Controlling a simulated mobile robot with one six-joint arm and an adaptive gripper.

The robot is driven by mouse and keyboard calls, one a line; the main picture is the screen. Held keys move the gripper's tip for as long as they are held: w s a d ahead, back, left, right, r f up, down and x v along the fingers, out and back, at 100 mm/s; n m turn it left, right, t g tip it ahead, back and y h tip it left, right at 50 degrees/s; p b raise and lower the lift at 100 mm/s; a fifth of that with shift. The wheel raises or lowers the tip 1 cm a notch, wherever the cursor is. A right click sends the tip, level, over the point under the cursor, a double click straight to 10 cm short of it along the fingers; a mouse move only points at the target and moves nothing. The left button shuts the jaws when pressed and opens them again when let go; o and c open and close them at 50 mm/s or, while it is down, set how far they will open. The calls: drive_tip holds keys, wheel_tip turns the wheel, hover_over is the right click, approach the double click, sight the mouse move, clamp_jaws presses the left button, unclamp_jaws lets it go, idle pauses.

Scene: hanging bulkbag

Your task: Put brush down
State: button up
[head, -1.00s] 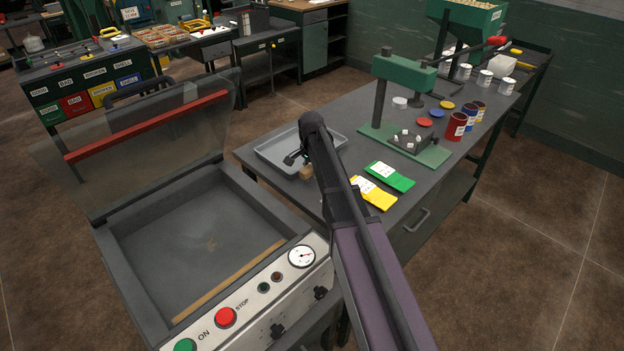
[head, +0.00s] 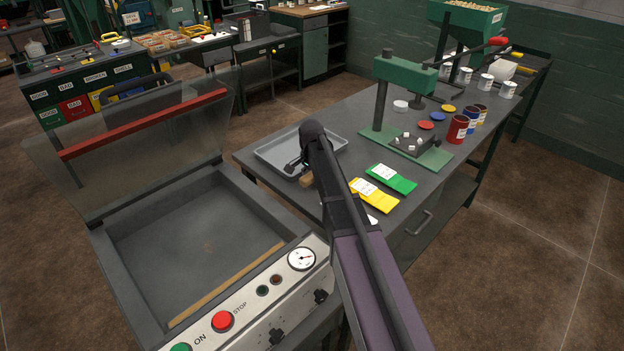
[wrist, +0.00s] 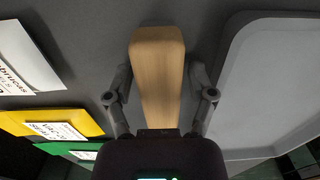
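The brush shows as a pale wooden piece between my fingers in the wrist view (wrist: 157,70). Its other parts are hidden. In the head view, a bit of its wood (head: 306,181) shows beside my arm, near the tray's front edge. My gripper (wrist: 160,80) has one finger on each side of the wood and appears closed on it. In the head view, my arm hides most of the gripper. The wood is close above the grey tabletop (head: 262,171); I cannot tell whether it touches.
A grey tray (head: 262,153) lies beside the brush. Yellow (head: 372,197) and green (head: 392,179) pouches lie to its right, with a white label-like piece (wrist: 22,62) nearby. A green press (head: 405,75) stands behind. A vacuum sealer (head: 190,250) with raised lid stands left.

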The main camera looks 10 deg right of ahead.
sight(311, 174)
drive_tip(key=shift+r, duration=0.15)
idle(0.3)
wheel_tip(311, 174, up, 12)
drive_tip(key=p, duration=1.2)
idle(0.6)
drive_tip(key=s+n, duration=1.1)
drive_tip(key=s, duration=1.6)
drive_tip(key=shift+d, duration=0.4)
